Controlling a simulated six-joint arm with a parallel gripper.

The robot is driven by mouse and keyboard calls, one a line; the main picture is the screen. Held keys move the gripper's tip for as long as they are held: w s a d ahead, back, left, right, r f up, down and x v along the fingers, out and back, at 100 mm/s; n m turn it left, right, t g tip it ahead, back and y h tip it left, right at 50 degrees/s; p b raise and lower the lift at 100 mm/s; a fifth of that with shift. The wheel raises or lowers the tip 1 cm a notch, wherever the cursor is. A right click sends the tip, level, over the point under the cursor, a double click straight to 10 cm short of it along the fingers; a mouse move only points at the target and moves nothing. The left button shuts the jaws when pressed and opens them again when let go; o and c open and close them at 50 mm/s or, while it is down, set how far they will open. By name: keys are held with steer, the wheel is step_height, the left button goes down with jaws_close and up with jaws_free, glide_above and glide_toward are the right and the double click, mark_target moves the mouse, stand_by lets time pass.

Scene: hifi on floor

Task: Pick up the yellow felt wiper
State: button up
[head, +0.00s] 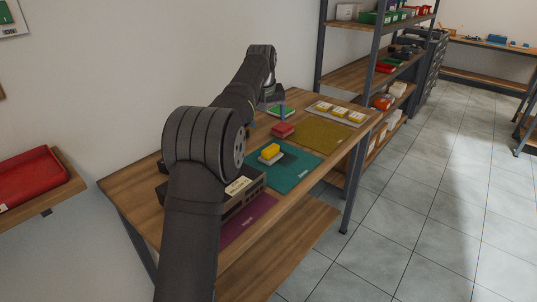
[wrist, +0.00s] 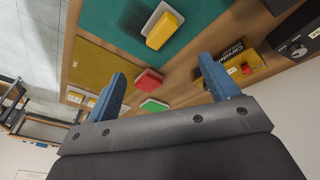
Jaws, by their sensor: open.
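The yellow felt wiper (head: 270,151) has a yellow top on a pale base. It lies on the teal mat (head: 293,178), and also shows near the top of the wrist view (wrist: 166,29). A red wiper (head: 283,130) lies farther back, near the olive mat; it shows in the wrist view (wrist: 148,80) too. A green wiper (head: 281,111) lies behind that, close to my gripper (head: 272,103). In the wrist view my gripper (wrist: 162,67) has its blue fingers wide apart with nothing held. It is above the table's far part, apart from the yellow wiper.
A pale tray (head: 322,106) with several yellow pieces stands at the table's back right. The olive mat (head: 318,136) is mostly bare. A dark box-like unit (head: 243,203) stands at the near left, beside the purple mat (head: 238,228). A yellow-and-black box (wrist: 232,62) shows near my right finger.

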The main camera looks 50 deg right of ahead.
mark_target(270, 148)
steer(key=d+f+m, duration=0.1)
steer(key=f+m, duration=0.1)
steer(key=m, duration=0.1)
steer(key=w+d+f+m, duration=0.1)
steer(key=f+m, duration=0.2)
steer(key=w+d+f+m+g+y, duration=0.1)
steer(key=f+m, duration=0.2)
steer(key=shift+d, duration=0.1)
steer(key=shift+w+d+f+m, duration=0.1)
steer(key=shift+w+f+m, duration=0.05)
steer(key=shift+f+m, duration=0.45)
steer(key=f, duration=0.4)
steer(key=d+f, duration=0.1)
steer(key=f, duration=0.2)
steer(key=c, duration=1.1)
